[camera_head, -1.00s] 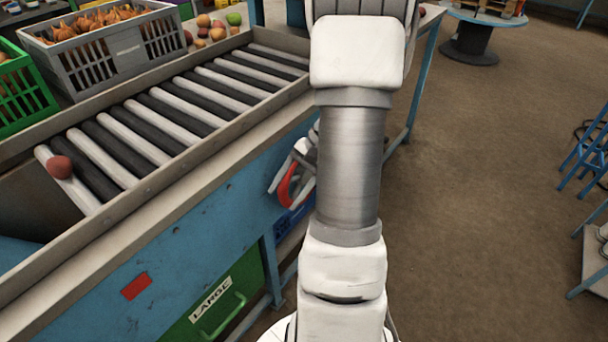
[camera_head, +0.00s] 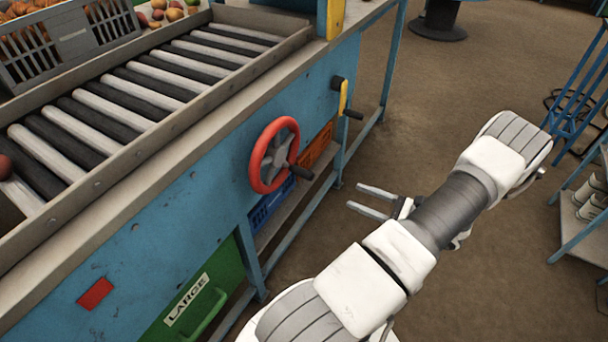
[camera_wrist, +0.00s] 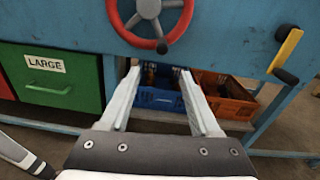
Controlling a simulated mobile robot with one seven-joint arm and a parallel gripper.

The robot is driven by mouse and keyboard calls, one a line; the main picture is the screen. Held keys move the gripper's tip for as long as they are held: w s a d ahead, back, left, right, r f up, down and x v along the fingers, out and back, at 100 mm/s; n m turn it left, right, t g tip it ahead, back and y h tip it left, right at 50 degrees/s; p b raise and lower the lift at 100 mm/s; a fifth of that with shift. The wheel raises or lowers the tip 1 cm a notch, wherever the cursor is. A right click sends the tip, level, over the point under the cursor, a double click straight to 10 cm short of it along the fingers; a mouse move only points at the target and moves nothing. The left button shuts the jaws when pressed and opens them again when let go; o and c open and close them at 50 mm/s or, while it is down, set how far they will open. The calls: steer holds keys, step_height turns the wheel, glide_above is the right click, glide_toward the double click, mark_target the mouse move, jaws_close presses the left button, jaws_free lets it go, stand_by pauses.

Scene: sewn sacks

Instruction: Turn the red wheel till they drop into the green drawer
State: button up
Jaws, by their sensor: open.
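The red wheel (camera_head: 274,154) is mounted on the blue side panel of the sorting table, with a dark crank knob (camera_head: 301,172) on its rim. It also shows at the top of the wrist view (camera_wrist: 150,40). The green drawer (camera_head: 200,304), labelled LARGE, sits shut below and left of the wheel; it shows in the wrist view too (camera_wrist: 50,70). My gripper (camera_head: 366,199) is open and empty, apart from the wheel, to its lower right. A reddish round fruit (camera_head: 4,167) lies at the left edge of the rollers (camera_head: 120,120).
A yellow-handled crank (camera_head: 345,97) sticks out right of the wheel. A blue crate (camera_wrist: 160,97) and an orange crate (camera_wrist: 225,97) stand under the table. A blue table leg (camera_head: 250,262) stands beside the drawer.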

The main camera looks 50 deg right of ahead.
mark_target(313, 178)
steer(key=w+b, duration=0.1)
steer(key=w, duration=0.4)
steer(key=w+a+b, duration=0.1)
steer(key=w, duration=0.5)
steer(key=w+a+b, duration=0.1)
steer(key=w, duration=0.5)
steer(key=shift+a+f, duration=0.1)
steer(key=shift+a, duration=0.1)
steer(key=shift+s, duration=0.1)
jaws_close()
stand_by(0.7)
